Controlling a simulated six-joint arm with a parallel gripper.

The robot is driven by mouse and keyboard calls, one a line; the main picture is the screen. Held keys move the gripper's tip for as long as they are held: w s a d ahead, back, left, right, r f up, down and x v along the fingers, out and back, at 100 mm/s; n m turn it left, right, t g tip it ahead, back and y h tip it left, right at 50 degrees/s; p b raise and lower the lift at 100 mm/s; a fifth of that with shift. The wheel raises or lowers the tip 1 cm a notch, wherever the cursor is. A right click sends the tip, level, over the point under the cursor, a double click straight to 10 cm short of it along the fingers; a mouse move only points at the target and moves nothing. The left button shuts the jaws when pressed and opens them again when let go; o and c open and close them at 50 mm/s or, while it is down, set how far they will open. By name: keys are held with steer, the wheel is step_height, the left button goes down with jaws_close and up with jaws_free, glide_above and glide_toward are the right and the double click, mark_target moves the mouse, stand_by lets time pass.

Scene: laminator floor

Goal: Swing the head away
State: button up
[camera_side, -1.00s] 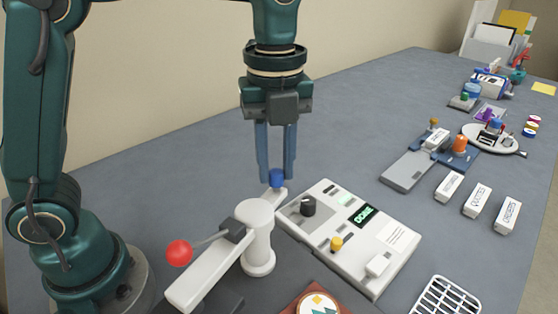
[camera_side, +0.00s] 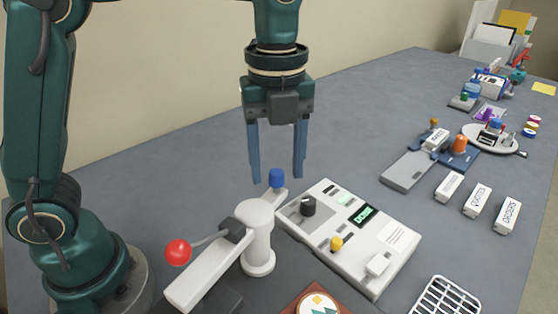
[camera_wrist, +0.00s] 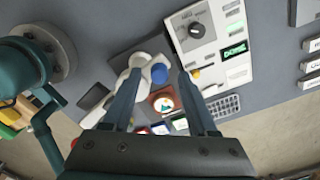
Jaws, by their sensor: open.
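The swing head is a white bar (camera_side: 203,279) on a round white post (camera_side: 257,238). A lever with a red ball (camera_side: 178,252) sticks out from a dark block on the bar. A blue knob (camera_side: 277,178) stands at the bar's far end. My gripper (camera_side: 278,182) is open and empty, with its two fingers spread on either side of the blue knob and just above it. In the wrist view the blue knob (camera_wrist: 159,74) shows between and beyond the open fingers. I cannot tell whether a finger touches it.
A white control box (camera_side: 345,240) with a black dial and a lit display stands right of the post. A round picture piece (camera_side: 318,304) lies in front, near a white grille (camera_side: 445,300). White labelled blocks (camera_side: 477,200) stand further right. Bare grey table lies behind my gripper.

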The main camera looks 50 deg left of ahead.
steer(key=shift+r, duration=2.55)
steer(key=shift+a+r, duration=0.15)
steer(key=shift+r, duration=0.15)
steer(key=s+a+r+n+t, duration=0.25)
steer(key=s+a+n, duration=0.25)
steer(key=s+n, duration=0.25)
steer(key=s+a+f+n+t, duration=0.2)
steer(key=f+n, duration=0.7)
steer(key=n, duration=0.7)
steer(key=shift+s+f+n+t, duration=0.15)
steer(key=shift+s+n+t, duration=0.2)
steer(key=shift+s+t, duration=0.2)
